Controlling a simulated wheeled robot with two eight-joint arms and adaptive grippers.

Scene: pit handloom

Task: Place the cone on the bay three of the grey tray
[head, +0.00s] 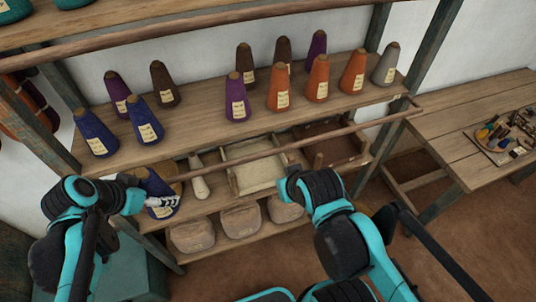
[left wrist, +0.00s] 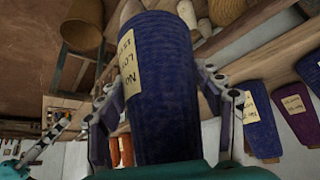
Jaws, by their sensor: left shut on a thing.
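My left gripper (head: 165,203) is shut on a dark blue cone (head: 160,187) at the left end of the lower shelf. In the left wrist view the blue cone (left wrist: 160,90) fills the middle, with a pale label facing left and a finger on either side. From the head I cannot tell whether its base touches the shelf. My right gripper (head: 288,180) is near the lower shelf's front, mostly hidden by its own arm. I cannot make out a clearly grey tray with bays; a wooden tray (head: 232,184) with a pale inside stands on the lower shelf.
The upper shelf (head: 190,118) holds several blue, purple, brown and orange cones and a grey cone (head: 385,65). A wooden rail (head: 330,135) runs across in front. A pale cone (head: 199,180) stands beside the held one. Sacks (head: 240,218) lie below. A side table (head: 470,125) is right.

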